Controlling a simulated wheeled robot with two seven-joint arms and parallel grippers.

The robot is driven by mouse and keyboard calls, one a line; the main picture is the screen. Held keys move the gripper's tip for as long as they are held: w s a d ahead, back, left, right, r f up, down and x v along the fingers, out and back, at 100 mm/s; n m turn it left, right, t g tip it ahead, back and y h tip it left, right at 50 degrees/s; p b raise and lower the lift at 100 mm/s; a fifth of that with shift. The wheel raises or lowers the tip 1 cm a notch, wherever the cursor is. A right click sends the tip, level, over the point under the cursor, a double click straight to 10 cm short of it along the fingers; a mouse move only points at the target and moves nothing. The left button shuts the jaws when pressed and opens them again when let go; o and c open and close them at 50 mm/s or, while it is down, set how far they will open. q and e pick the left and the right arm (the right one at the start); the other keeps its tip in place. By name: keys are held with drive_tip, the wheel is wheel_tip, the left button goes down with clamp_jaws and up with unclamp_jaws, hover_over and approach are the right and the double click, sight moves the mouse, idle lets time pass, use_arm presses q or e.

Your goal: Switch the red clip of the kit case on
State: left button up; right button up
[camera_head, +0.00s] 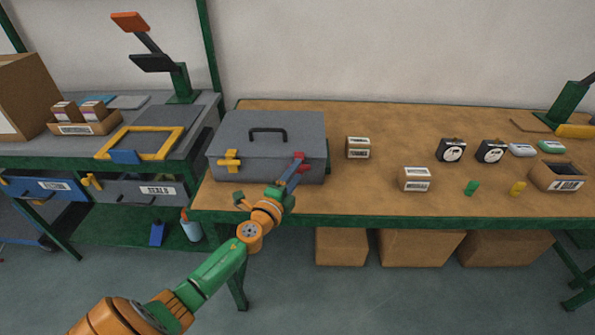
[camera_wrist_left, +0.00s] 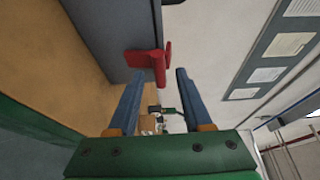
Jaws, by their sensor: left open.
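The grey kit case (camera_head: 267,133) stands closed on the wooden table, with a dark handle on its lid. Its red clip (camera_head: 299,160) is on the right part of the front face; a yellow clip (camera_head: 230,161) is on the left part. My right gripper is not in view.
Small boxes (camera_head: 358,147), round gauges (camera_head: 452,150) and a tray (camera_head: 558,177) stand on the table right of the case. A side bench with a yellow frame (camera_head: 139,142) is at left. The table's green front edge (camera_head: 400,222) runs below the case. Bare wood lies between objects.

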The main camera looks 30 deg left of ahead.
use_arm(q)
drive_tip(key=shift+w+a, duration=0.15)
drive_tip(key=shift+w, duration=0.7)
drive_tip(key=shift+s, duration=0.1)
clamp_jaws()
drive_tip(key=g+p, duration=0.1)
drive_tip(key=p, duration=0.2)
drive_tip(key=g+p, duration=0.1)
drive_tip(key=p, duration=0.3)
drive_tip(key=shift+w+a+r+n, duration=0.1)
drive_tip(key=shift+w+r+n, duration=0.2)
drive_tip(key=shift+n, duration=0.1)
unclamp_jaws()
drive_tip(key=shift+w, duration=0.15)
